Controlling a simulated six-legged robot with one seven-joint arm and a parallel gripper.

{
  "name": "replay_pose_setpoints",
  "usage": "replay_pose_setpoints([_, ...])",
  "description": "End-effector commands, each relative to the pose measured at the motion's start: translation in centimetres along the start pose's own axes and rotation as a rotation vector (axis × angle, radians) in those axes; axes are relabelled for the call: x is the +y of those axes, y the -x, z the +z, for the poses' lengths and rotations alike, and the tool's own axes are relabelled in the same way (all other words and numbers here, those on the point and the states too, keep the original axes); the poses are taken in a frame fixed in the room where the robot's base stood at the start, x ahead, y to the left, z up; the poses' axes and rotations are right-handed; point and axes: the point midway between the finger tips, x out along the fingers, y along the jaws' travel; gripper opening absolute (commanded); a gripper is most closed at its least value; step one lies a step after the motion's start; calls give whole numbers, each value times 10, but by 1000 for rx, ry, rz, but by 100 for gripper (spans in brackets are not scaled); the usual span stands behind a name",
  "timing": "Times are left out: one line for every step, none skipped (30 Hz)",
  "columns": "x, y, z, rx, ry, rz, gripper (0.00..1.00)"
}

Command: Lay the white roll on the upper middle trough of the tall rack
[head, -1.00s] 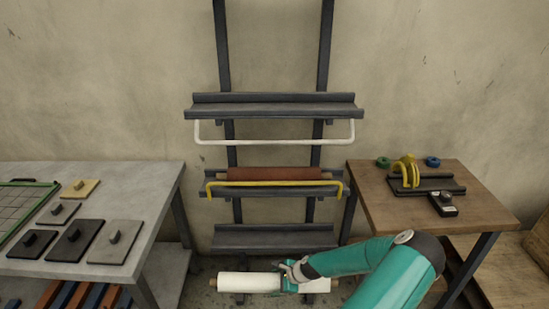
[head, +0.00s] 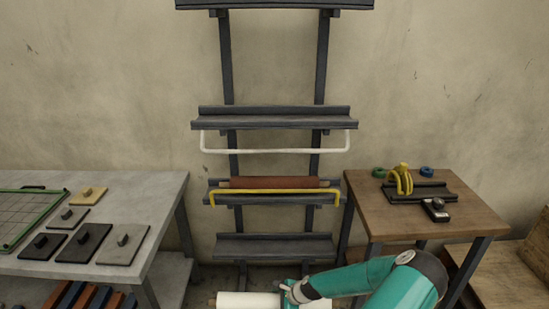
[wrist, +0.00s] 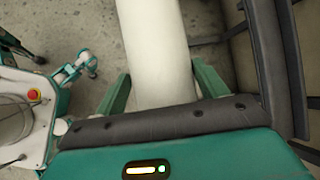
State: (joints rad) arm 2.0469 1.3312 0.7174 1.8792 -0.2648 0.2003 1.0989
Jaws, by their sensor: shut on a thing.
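The white roll (head: 246,300) lies level at the bottom edge of the head view, partly cut off. My gripper (head: 291,291) is shut around it, right of its middle. In the wrist view the roll (wrist: 155,45) runs between the two green fingers. The tall rack (head: 226,75) stands against the wall. Its upper middle trough (head: 275,122) is empty, with a white bar (head: 275,151) hanging in front below it. The roll is well below that trough.
The lower middle trough holds a brown-red roll (head: 274,182) behind a yellow bar (head: 275,192). The bottom trough (head: 275,248) and the visible front of the top one (head: 275,5) show no roll. A grey bench (head: 165,190) stands left, a wooden table (head: 470,215) right.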

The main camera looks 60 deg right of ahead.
Motion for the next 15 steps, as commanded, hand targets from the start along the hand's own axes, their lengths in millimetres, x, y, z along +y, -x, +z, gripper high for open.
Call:
replay_pose_setpoints([-2,0,1,-1,2,-2,18])
replay_pose_setpoints([-2,0,1,-1,2,-1,18])
replay_pose_setpoints([-2,0,1,-1,2,-1,18])
replay_pose_setpoints([-2,0,1,-1,2,-1,18])
replay_pose_setpoints([-2,0,1,-1,1,-2,18])
replay_pose_setpoints([-2,0,1,-1,1,-2,18])
replay_pose_setpoints([-2,0,3,-1,2,-1,18])
replay_pose_setpoints([0,-2,9,-2,5,0,18])
replay_pose_setpoints([2,-3,16,-3,5,1,18])
replay_pose_setpoints([4,-3,20,-3,4,1,18])
replay_pose_setpoints([5,-4,24,-1,4,0,18])
replay_pose_setpoints([8,-4,29,-1,4,0,18])
replay_pose_setpoints([10,-6,35,-1,4,1,18])
replay_pose_setpoints([12,-7,41,-2,4,0,18])
replay_pose_setpoints([15,-8,49,-1,4,0,18])
